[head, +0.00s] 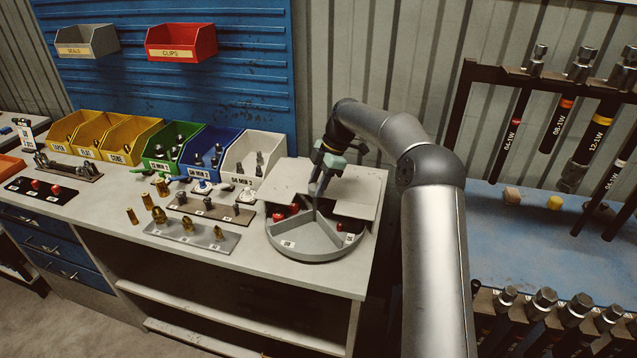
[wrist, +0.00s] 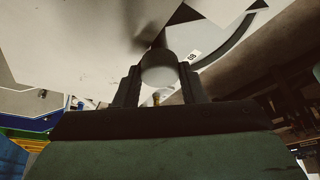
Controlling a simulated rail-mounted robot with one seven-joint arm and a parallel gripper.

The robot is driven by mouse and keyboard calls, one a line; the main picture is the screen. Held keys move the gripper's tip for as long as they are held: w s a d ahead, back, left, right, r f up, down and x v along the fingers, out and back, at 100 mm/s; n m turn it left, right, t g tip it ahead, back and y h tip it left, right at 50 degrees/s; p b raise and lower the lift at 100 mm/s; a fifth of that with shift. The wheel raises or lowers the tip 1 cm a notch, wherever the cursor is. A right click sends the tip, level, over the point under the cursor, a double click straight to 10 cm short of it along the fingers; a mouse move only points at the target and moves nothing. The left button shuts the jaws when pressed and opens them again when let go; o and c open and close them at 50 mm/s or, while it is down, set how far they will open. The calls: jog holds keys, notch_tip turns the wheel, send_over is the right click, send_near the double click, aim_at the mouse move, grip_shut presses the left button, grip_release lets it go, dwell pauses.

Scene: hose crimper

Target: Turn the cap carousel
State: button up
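The cap carousel (head: 312,252) is a round grey tray at the bench's right end, split by dividers. Its front part shows; a flat grey cover (head: 353,200) hides the back. Red caps (head: 281,215) lie in its left compartment, and another small red cap (head: 340,227) lies on the right. My gripper (head: 317,188) points down over the carousel near its middle. In the wrist view a pale round post (wrist: 158,70) stands between my fingers, with no clear gap on either side. The carousel's rim shows at the upper right (wrist: 228,42).
Left of the carousel are a brown strip (head: 212,208) and a metal plate (head: 193,235) with brass fittings. White (head: 255,160), blue and green bins stand behind. A dark hose rack (head: 462,110) rises at the right. The bench's front edge runs close before the carousel.

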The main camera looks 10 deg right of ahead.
jog(key=o, duration=0.4)
jog(key=shift+c, duration=0.2)
jog(key=p+v, duration=0.3)
jog(key=v, duration=1.4)
jog(key=shift+r, duration=0.25)
jog(key=shift+d, duration=0.1)
